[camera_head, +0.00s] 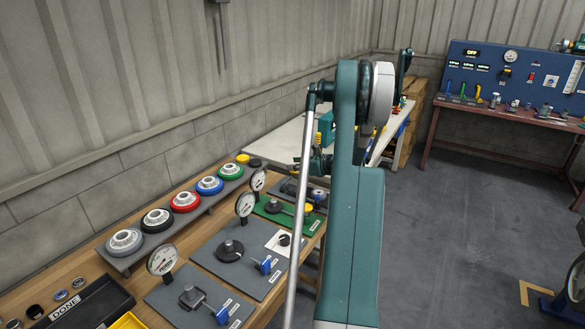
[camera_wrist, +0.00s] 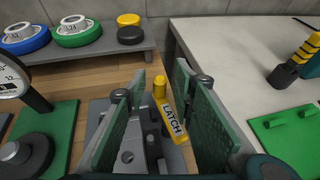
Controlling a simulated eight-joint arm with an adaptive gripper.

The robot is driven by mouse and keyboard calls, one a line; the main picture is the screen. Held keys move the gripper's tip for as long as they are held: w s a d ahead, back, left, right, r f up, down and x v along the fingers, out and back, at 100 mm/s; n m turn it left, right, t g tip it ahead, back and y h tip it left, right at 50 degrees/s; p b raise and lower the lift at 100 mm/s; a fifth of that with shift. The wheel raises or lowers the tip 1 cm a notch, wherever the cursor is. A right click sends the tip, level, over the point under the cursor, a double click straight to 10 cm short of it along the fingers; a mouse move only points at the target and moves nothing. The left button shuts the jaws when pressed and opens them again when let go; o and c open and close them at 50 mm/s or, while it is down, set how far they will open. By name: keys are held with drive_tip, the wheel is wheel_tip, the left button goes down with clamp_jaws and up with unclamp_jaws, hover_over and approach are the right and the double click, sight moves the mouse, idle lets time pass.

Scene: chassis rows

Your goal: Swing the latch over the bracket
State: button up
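The latch (camera_wrist: 173,125) is a yellow bar labelled LATCH with an upright yellow knob (camera_wrist: 160,87) at its far end, seen in the wrist view. My gripper (camera_wrist: 161,72) is open, with one green-padded finger on each side of the knob. I see gaps between knob and pads, so nothing appears gripped. A grey metal part, apparently the bracket (camera_wrist: 128,156), lies left of the latch on a grey plate, partly hidden by the left finger. I cannot tell whether the latch touches it. In the head view my arm hides part of this station.
A raised shelf with coloured discs, including a green one (camera_wrist: 78,30), stands behind. A green board (camera_wrist: 55,118) with a dial gauge is on the left. A white table (camera_wrist: 235,50) is on the right, with a green plate (camera_wrist: 290,135). Bare wood shows behind the latch.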

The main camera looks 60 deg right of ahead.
drive_tip(key=shift+x, duration=0.95)
drive_tip(key=shift+c, duration=0.5)
clamp_jaws()
drive_tip(key=shift+a+n+y, duration=0.1)
drive_tip(key=shift+n+y, duration=0.2)
drive_tip(key=shift+y, duration=0.1)
drive_tip(key=n+y, duration=0.1)
drive_tip(key=y, duration=0.1)
drive_tip(key=a+n+y, duration=0.1)
drive_tip(key=n+y, duration=0.1)
drive_tip(key=s+n+y, duration=0.1)
drive_tip(key=n+y, duration=0.1)
drive_tip(key=shift+a+r, duration=0.1)
drive_tip(key=shift+a, duration=0.2)
drive_tip(key=shift+s+a+n+g+y+p, duration=0.25)
drive_tip(key=shift+n+g+y, duration=0.35)
drive_tip(key=shift+n+y, duration=0.4)
drive_tip(key=shift+s+a+n+g+y+p, duration=0.1)
drive_tip(key=shift+s+a+n+g+y, duration=0.15)
drive_tip(key=shift+n+g+y, duration=0.55)
drive_tip(key=shift+s+a+n+g+y+p, duration=0.15)
drive_tip(key=shift+s+n+g+y, duration=0.25)
drive_tip(key=shift+n+y, duration=0.75)
